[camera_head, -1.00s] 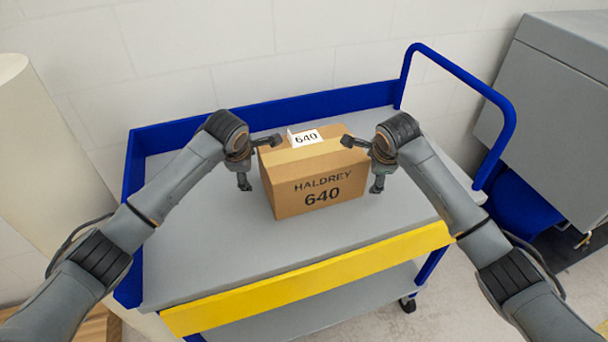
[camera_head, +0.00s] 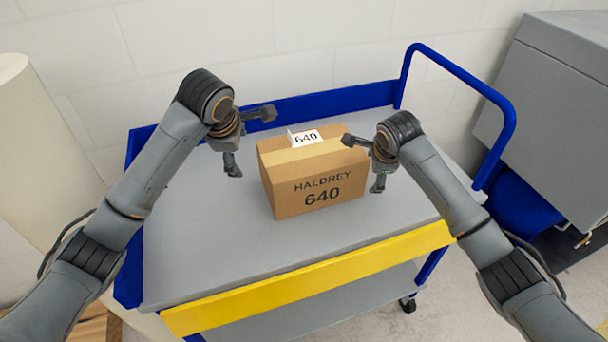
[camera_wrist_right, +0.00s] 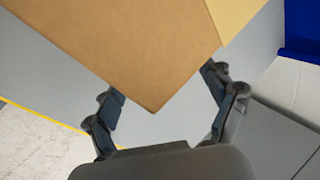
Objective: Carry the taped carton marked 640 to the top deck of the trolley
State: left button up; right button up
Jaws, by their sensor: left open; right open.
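The taped carton (camera_head: 315,185) marked HALDREY 640 stands upright on the grey top deck (camera_head: 215,245) of the trolley. A strip of tape and a small white 640 label show on its top. My left gripper (camera_head: 250,142) is open and apart from the carton, up and to its left. My right gripper (camera_head: 362,165) is open at the carton's right side; whether it touches is unclear. In the right wrist view the carton (camera_wrist_right: 125,45) fills the upper middle, with the open fingers of my right gripper (camera_wrist_right: 168,100) on either side of its near corner.
The trolley has a blue rim (camera_head: 300,107) at the back, a blue handle (camera_head: 465,75) at the right and a yellow front edge (camera_head: 310,283). A grey cabinet (camera_head: 560,100) stands to the right. The deck around the carton is clear.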

jog(key=v, duration=1.1)
jog(key=shift+r, duration=0.2)
